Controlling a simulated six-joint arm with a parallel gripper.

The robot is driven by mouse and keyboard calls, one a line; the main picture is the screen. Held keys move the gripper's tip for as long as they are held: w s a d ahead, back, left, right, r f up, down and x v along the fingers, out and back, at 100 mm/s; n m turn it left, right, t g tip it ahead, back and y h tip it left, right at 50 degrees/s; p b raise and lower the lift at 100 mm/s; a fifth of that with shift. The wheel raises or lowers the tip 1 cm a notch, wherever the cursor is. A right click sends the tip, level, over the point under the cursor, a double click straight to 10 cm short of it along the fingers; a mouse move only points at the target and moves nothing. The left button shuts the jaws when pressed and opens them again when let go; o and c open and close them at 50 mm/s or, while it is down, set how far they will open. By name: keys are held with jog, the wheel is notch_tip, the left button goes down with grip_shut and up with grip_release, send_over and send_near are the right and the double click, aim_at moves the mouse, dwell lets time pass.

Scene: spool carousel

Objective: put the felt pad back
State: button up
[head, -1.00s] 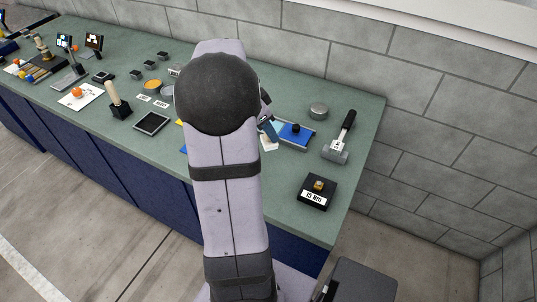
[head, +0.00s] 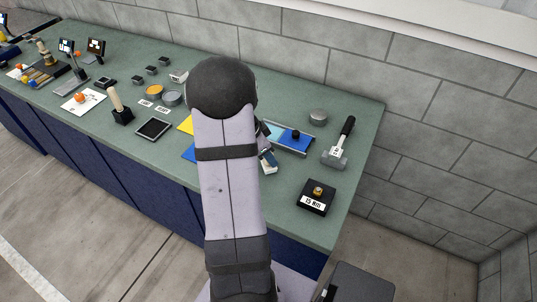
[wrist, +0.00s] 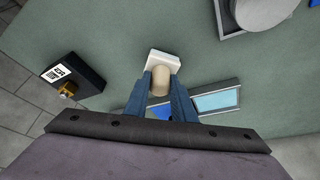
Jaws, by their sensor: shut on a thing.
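The felt pad appears to be the white block with a round beige knob (wrist: 161,62) in the wrist view. My gripper (wrist: 160,84) is shut on the knob, one blue finger on each side. In the head view the pad's white edge (head: 269,170) shows just below my gripper (head: 267,156), right of my arm. It is over the green bench; I cannot tell whether it touches the top. A shallow grey tray with blue and light-teal parts (head: 291,137) lies behind the gripper. It also shows below the pad in the wrist view (wrist: 217,101), partly covered by a finger.
A black block labelled 15 Nm (head: 316,197) stands at the front right. A large round grey thing (wrist: 262,12) is cut off at the wrist view's top right. My arm hides the bench's middle.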

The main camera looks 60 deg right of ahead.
jog(key=shift+f+b, duration=0.15)
jog(key=shift+b, duration=0.15)
jog(key=o, duration=1)
jog(key=shift+r, duration=0.2)
jog(key=shift+r+p, duration=0.15)
jog(key=shift+p, duration=0.15)
jog(key=b+v, duration=0.2)
jog(key=v, duration=0.9)
jog(key=shift+a+r, duration=0.15)
jog(key=shift+r, duration=0.2)
